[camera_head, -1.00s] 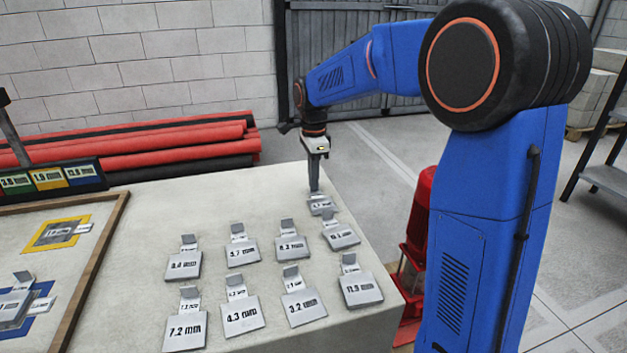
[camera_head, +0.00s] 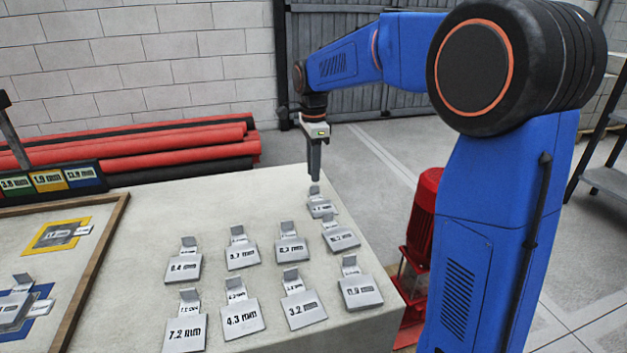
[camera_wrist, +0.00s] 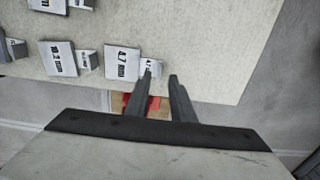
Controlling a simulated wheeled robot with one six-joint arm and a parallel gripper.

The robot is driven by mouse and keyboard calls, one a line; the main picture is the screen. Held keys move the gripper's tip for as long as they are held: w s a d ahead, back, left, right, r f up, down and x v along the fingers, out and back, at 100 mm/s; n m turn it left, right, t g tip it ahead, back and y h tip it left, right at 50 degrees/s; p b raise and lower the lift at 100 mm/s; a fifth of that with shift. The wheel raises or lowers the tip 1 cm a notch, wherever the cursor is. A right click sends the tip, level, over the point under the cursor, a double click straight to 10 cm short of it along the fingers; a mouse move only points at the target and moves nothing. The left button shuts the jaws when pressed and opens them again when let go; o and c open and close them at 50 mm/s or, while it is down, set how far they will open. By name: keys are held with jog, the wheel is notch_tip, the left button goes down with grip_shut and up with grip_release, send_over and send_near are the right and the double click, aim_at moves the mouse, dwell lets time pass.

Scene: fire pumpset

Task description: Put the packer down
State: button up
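A flat grey packer (camera_head: 321,208) lies on the table at its far right end, with its small tab standing up. In the wrist view the packer (camera_wrist: 122,63) reads 4.7 mm and lies flat, its tab by the left fingertip. My gripper (camera_head: 314,178) points down just above that tab.
Several other labelled packers, such as the 4.3 mm one (camera_head: 242,317), lie in rows on the pale table (camera_head: 150,225). A wood-framed board (camera_head: 100,255) is at left. A red pump (camera_head: 420,225) stands beyond the table's right edge.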

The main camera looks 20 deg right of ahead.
notch_tip(320, 180, up, 7)
jog(key=shift+r, duration=0.2)
dwell(0.4)
